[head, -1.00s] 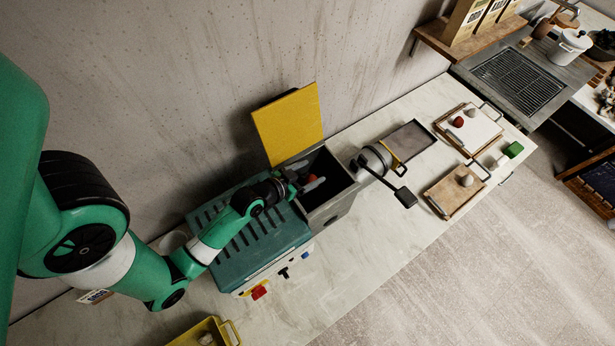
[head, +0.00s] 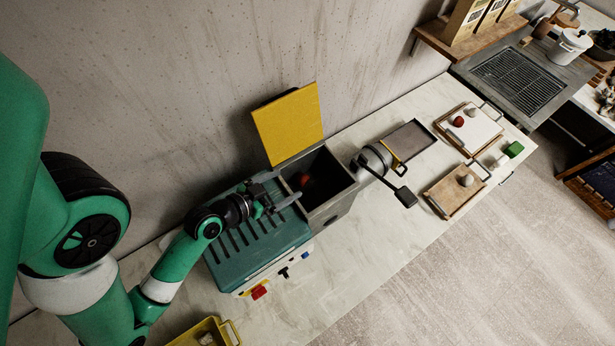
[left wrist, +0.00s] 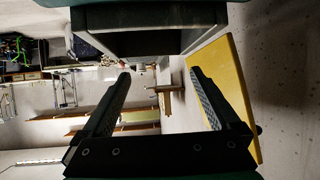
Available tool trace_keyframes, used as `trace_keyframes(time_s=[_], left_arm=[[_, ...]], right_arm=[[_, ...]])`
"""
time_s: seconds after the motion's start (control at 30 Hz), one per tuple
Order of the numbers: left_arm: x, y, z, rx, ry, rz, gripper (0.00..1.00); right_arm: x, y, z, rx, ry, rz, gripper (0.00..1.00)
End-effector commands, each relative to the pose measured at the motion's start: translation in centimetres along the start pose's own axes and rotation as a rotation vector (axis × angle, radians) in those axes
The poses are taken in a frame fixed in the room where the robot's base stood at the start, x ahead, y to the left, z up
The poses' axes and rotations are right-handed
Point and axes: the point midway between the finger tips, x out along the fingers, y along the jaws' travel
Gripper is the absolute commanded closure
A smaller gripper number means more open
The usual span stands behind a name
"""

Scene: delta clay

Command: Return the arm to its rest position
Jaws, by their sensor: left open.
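My left arm comes in from the left in the head view. Its gripper (head: 283,194) hangs above the right part of the green slotted-top unit (head: 258,236), beside the open grey bin (head: 330,213). The two fingers are spread with nothing between them. The left wrist view also shows the open, empty fingers (left wrist: 162,92), with the bin (left wrist: 150,40) at the top. A dark reddish item (head: 304,180) lies inside the bin. My right gripper does not show in either view.
A yellow panel (head: 288,122) stands upright behind the bin. A silver round container (head: 374,160) with a black paddle (head: 404,196) is to its right. Trays with small items stand farther right. A yellow crate (head: 207,333) is at the bottom.

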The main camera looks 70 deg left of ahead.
Motion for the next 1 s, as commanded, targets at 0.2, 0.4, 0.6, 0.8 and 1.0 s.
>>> trace_keyframes(time_s=[0.2, 0.4, 0.6, 0.8, 1.0], left_arm=[[-0.6, 0.0, -0.1, 0.001, 0.001, 0.001, 0.04], [-0.5, 0.0, -0.1, 0.001, 0.001, 0.001, 0.04], [-0.5, 0.0, -0.1, 0.001, 0.001, 0.001, 0.04], [-0.6, 0.4, -0.4, 0.009, 0.002, 0.014, 0.04], [1.4, 3.2, -9.9, 0.112, 0.187, 0.116, 0.04]], right_arm=[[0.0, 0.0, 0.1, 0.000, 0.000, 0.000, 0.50], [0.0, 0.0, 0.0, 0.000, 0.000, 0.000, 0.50], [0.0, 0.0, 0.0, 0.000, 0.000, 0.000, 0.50], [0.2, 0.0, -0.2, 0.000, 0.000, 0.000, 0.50], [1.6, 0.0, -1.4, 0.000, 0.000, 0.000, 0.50]])
